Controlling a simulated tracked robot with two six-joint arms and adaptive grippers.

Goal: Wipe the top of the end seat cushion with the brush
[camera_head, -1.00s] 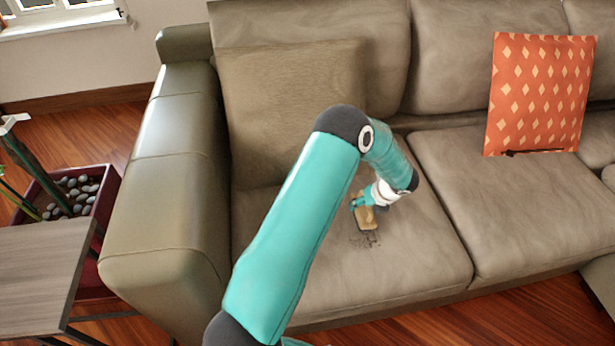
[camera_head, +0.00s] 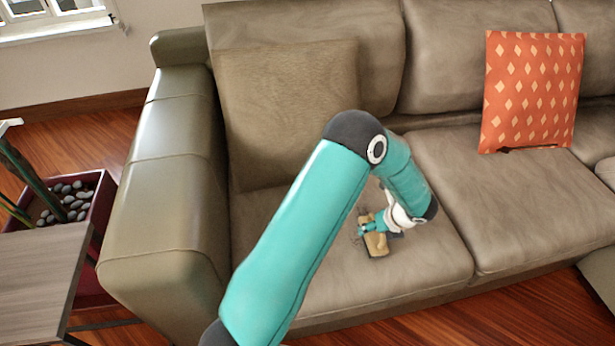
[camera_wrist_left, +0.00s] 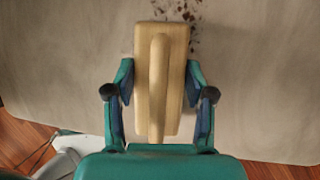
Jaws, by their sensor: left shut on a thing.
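My left gripper (camera_head: 366,223) is low over the end seat cushion (camera_head: 310,285) of the sofa, shut on the brush. The tan brush (camera_head: 376,244) looks to be at the cushion's top, but I cannot tell if it touches. In the left wrist view the brush (camera_wrist_left: 158,55) lies lengthwise between the two fingers (camera_wrist_left: 158,100), with its raised handle on top. Dark crumbs (camera_wrist_left: 186,10) lie on the cushion around the brush's far end. In the head view the arm hides part of the cushion. My right gripper is not in view.
The sofa armrest (camera_head: 165,190) rises to the left of the cushion. A tan back pillow (camera_head: 290,110) leans behind it. An orange patterned pillow (camera_head: 532,92) stands to the right. A wooden side table (camera_head: 40,270) and a planter with stones (camera_head: 98,215) are at the left.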

